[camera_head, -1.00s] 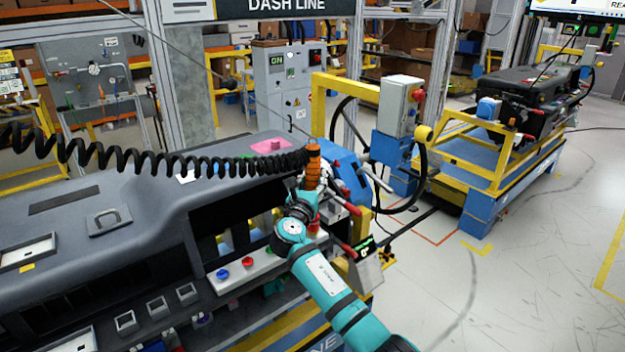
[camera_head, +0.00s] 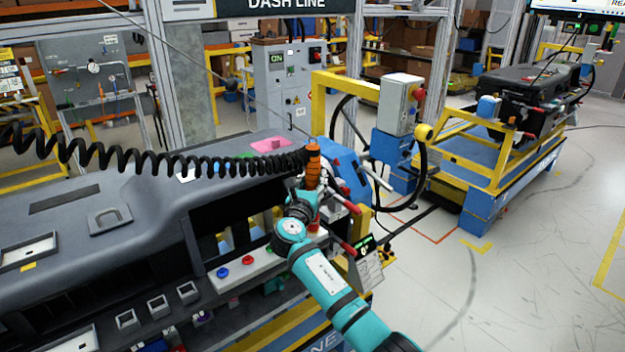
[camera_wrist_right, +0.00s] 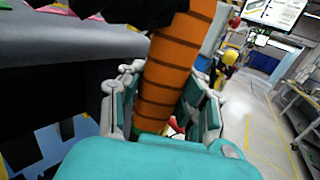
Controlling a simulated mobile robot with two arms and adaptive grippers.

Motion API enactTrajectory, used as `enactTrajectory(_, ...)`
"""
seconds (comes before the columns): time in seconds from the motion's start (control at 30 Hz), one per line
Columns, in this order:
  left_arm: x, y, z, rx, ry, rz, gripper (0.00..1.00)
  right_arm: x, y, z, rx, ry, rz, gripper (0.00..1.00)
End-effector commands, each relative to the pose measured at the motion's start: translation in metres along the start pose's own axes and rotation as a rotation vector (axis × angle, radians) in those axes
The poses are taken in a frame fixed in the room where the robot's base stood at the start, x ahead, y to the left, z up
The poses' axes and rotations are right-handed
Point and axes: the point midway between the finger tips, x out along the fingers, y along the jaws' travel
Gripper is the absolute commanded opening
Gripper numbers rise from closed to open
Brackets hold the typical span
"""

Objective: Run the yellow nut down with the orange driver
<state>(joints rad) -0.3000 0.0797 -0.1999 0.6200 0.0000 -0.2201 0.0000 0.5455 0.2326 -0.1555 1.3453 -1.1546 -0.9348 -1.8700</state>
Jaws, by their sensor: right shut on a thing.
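The orange driver (camera_head: 313,166) stands upright near the right end of the dashboard module (camera_head: 150,200), with a black coiled cord at its top. My right gripper (camera_head: 308,190) is shut on the driver. In the right wrist view the driver's ribbed orange body (camera_wrist_right: 175,70) runs between the two fingers of my right gripper (camera_wrist_right: 165,105). The driver's lower tip is hidden behind my gripper and arm. I cannot make out the yellow nut. My left gripper is not in view.
A light strip on the module's front carries a blue knob (camera_head: 222,273) and a red knob (camera_head: 248,260). A yellow frame with a grey control box (camera_head: 400,104) stands behind the driver. The floor at the right is clear.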

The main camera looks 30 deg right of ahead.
Motion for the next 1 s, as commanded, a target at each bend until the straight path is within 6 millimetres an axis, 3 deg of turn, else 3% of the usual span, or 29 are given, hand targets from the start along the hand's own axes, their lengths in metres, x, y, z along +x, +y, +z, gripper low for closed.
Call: enactTrajectory(1.0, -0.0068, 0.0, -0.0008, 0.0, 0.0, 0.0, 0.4, 0.001, -0.0017, -0.002, -0.001, 0.0, -0.004, 0.0)
